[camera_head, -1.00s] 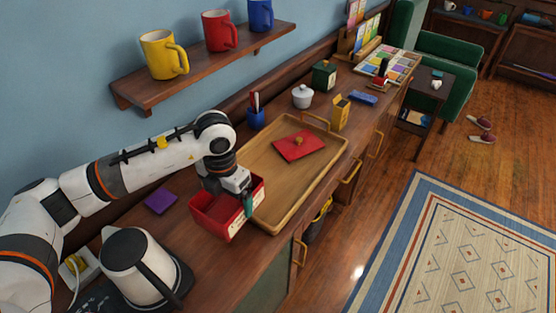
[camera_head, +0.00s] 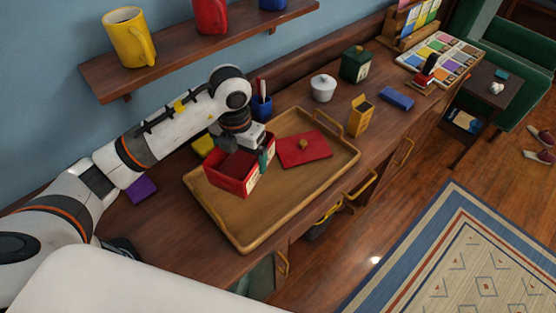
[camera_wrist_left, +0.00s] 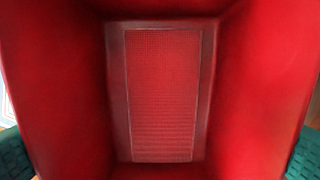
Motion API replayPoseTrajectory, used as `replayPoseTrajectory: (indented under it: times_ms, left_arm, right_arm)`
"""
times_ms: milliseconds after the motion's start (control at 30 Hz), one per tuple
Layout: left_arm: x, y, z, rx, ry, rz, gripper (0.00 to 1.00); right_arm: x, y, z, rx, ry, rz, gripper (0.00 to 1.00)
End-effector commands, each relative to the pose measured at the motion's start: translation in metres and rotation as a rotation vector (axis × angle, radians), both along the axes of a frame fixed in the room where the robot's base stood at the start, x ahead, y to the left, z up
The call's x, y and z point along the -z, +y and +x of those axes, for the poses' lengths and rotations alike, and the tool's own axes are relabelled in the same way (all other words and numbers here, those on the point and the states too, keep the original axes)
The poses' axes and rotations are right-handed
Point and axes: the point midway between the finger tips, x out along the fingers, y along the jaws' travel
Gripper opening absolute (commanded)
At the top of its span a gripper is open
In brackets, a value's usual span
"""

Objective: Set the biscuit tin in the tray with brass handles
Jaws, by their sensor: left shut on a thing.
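The biscuit tin (camera_head: 228,178) is a red, open-topped box with pale labels. My left gripper (camera_head: 248,150) is shut on it, with teal fingers at its outer sides. The left wrist view looks down into the tin's empty red inside (camera_wrist_left: 162,90), with a finger pad at each lower corner. The tray with brass handles (camera_head: 250,228) is a wooden tray on the cabinet top. The tin is over the tray's left rear part; I cannot tell whether it touches the tray. A flat red piece with a brown knob (camera_head: 317,150) lies in the tray beside the tin. My right gripper is out of view.
A blue pen cup (camera_head: 261,107) and a yellow object (camera_head: 204,146) stand behind the tray. A white lidded pot (camera_head: 323,90), green canister (camera_head: 356,66) and yellow box (camera_head: 360,117) are to the right. A purple square (camera_head: 141,189) lies left. The tray's front is clear.

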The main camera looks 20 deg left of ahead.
Motion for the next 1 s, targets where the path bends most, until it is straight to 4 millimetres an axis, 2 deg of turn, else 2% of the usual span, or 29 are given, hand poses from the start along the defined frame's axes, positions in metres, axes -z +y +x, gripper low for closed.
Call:
replayPoseTrajectory:
  times_ms: [67, 233, 333, 500, 700, 800, 1000]
  left_arm:
    - [0.006, 0.0, -0.001, -0.003, 0.005, -0.001, 0.62]
    - [0.037, 0.0, -0.002, -0.004, 0.007, -0.001, 0.62]
    - [0.052, 0.0, -0.002, -0.004, 0.005, 0.0, 0.62]
    - [0.066, 0.0, -0.001, -0.002, 0.002, -0.002, 0.62]
    - [0.092, 0.0, -0.001, -0.004, 0.004, 0.0, 0.62]
    - [0.099, 0.0, -0.001, -0.003, 0.001, -0.001, 0.62]
    - [0.1, 0.0, 0.0, -0.002, 0.0, 0.0, 0.62]
  right_arm:
    - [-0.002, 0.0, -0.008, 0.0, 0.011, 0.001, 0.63]
    - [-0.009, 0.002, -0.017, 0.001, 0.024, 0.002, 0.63]
    - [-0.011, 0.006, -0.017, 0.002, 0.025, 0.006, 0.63]
    - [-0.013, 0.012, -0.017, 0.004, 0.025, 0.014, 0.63]
    - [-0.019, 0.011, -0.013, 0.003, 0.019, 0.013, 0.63]
    - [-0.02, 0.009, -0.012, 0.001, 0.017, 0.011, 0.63]
    - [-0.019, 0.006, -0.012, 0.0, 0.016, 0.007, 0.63]
